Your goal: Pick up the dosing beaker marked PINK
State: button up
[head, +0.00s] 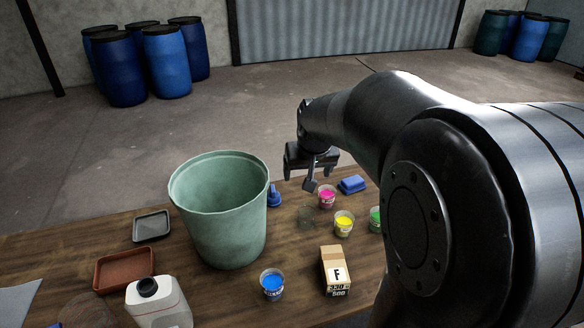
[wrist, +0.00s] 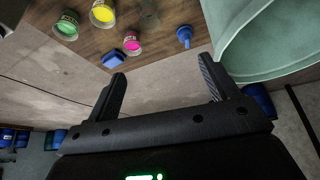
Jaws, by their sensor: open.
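The pink beaker (head: 326,197) is a small clear cup with pink contents, upright on the wooden table near its far edge. It also shows in the wrist view (wrist: 132,43), beyond the fingertips and left of the middle. My gripper (head: 311,186) is in the air near the far table edge, a little left of the pink beaker in the head view. In the wrist view my gripper (wrist: 162,75) has its two fingers wide apart with nothing between them. The pink beaker is apart from the fingers. Its label is too small to read.
A large green vat (head: 222,215) stands left. Yellow (head: 344,223), green (head: 375,218) and blue (head: 272,284) beakers, an empty clear cup (head: 307,217), a blue block (head: 352,184), a box marked F (head: 336,270) and a white jug (head: 158,306) stand around.

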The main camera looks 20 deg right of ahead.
jog(key=w+d+f+m, duration=0.1)
jog(key=w+d+f, duration=0.6)
jog(key=w+f, duration=0.15)
send_near(327, 194)
jog(key=shift+m+g+h, duration=0.3)
jog(key=shift+m+g, duration=0.1)
jog(key=x, duration=0.5)
jog(key=a+x, duration=0.1)
jog(key=x, duration=0.1)
jog(key=shift+w+a+f, duration=0.1)
jog(key=shift+f, duration=0.35)
jog(key=shift+c, duration=0.4)
jog(key=c, duration=1.1)
